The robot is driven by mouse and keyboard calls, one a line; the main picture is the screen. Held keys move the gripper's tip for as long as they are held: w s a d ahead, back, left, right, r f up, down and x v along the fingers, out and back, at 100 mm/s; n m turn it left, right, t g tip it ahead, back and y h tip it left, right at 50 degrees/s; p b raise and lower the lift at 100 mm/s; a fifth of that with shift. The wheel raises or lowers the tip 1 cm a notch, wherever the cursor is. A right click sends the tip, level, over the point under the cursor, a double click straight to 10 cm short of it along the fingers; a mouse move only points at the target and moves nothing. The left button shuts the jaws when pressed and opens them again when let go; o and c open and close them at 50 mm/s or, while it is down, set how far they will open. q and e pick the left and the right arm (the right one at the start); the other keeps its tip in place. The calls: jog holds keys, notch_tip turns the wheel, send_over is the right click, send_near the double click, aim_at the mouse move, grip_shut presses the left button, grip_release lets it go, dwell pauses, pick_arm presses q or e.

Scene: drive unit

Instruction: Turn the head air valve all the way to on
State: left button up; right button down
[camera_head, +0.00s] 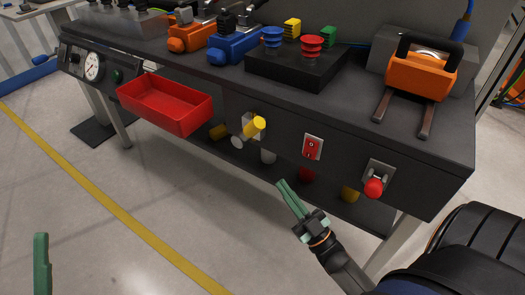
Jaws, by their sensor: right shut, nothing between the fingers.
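A valve with a yellow handle (257,125) and a pale round body sits on the front face of the dark workbench (360,150). It looks like the air valve, but no label is readable, and I cannot tell its exact setting. My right gripper (287,190) has green fingers that are shut and empty. It is below and to the right of the valve, apart from it, in front of the bench. Only a green finger of my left gripper (41,262) shows at the bottom left, far from the valve.
A red bin (165,103) hangs left of the valve. A red switch (313,147) and a red knob (374,188) are to its right. A gauge panel (90,66) is at far left. Orange and blue clamps (233,46) and red and blue buttons stand on top.

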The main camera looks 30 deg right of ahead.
jog(key=d+f+m+t+h, duration=0.1)
jog(key=f+m+h, duration=0.1)
jog(key=m, duration=0.5)
pick_arm(q)
jog(key=s+r+m+h, duration=0.1)
jog(key=s+r+m+h+b, duration=0.1)
jog(key=s+h, duration=0.1)
jog(key=shift+d+r+m+b, duration=0.2)
jog(key=shift+d+m+b, duration=0.1)
pick_arm(e)
send_near(247, 133)
jog(key=w+r, duration=0.1)
jog(key=w, duration=0.1)
jog(key=w+d+r, duration=0.1)
jog(key=w+r, duration=0.1)
jog(key=shift+w+d+r, duration=0.15)
jog(key=shift+w+r, duration=0.05)
jog(key=shift+r, duration=0.1)
pick_arm(q)
jog(key=shift+r+h, duration=0.15)
jog(key=shift+h, duration=0.25)
